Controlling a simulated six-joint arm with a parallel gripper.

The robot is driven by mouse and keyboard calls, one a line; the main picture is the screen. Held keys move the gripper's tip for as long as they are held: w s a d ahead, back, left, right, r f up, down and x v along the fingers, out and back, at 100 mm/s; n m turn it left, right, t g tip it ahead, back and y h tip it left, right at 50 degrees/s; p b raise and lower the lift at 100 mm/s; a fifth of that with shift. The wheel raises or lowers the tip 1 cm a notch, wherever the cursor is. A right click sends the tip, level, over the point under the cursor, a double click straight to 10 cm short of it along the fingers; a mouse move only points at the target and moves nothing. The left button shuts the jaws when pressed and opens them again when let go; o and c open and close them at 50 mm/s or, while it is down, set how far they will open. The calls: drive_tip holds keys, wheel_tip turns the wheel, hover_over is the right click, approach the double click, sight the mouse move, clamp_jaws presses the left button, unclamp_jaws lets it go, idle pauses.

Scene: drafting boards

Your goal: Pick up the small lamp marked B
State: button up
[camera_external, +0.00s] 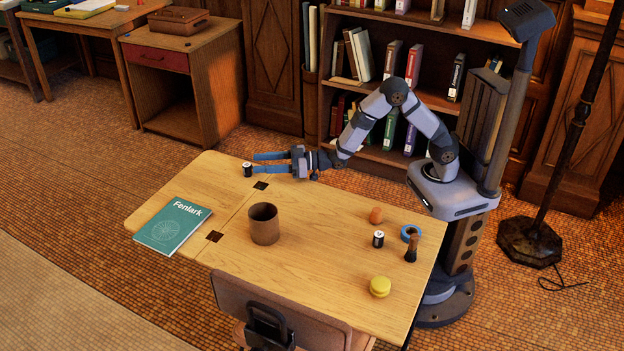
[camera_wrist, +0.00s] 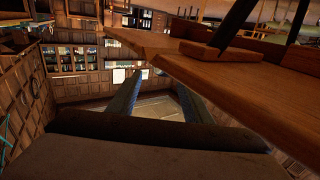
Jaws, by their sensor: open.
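Two small black-and-white cylinders are on the desk in the external view. One cylinder (camera_external: 247,170) stands at the desk's far edge, the other cylinder (camera_external: 378,239) at the right. Either may be a lamp; their marks are too small to read. My gripper (camera_external: 255,163) is open at the far edge of the desk, its two blue fingers pointing left. The fingertips are close to the far cylinder; I cannot tell whether they touch it. In the wrist view my gripper (camera_wrist: 158,83) shows spread fingers with no cylinder visible between them.
The wooden desk (camera_external: 315,288) holds a brown cup (camera_external: 264,224), a green book (camera_external: 173,226), a blue ring (camera_external: 410,233), a dark wooden-handled item (camera_external: 411,248), an orange-brown object (camera_external: 376,215) and a yellow round object (camera_external: 380,286). A chair (camera_external: 285,310) stands in front.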

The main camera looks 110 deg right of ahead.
sight(246, 165)
drive_tip(key=shift+a+x, duration=0.15)
drive_tip(key=shift+x, duration=1.25)
drive_tip(key=shift+a+x, duration=0.15)
drive_tip(key=shift+x, duration=1.2)
drive_tip(key=shift+w+f, duration=0.1)
drive_tip(key=shift+f, duration=0.05)
clamp_jaws()
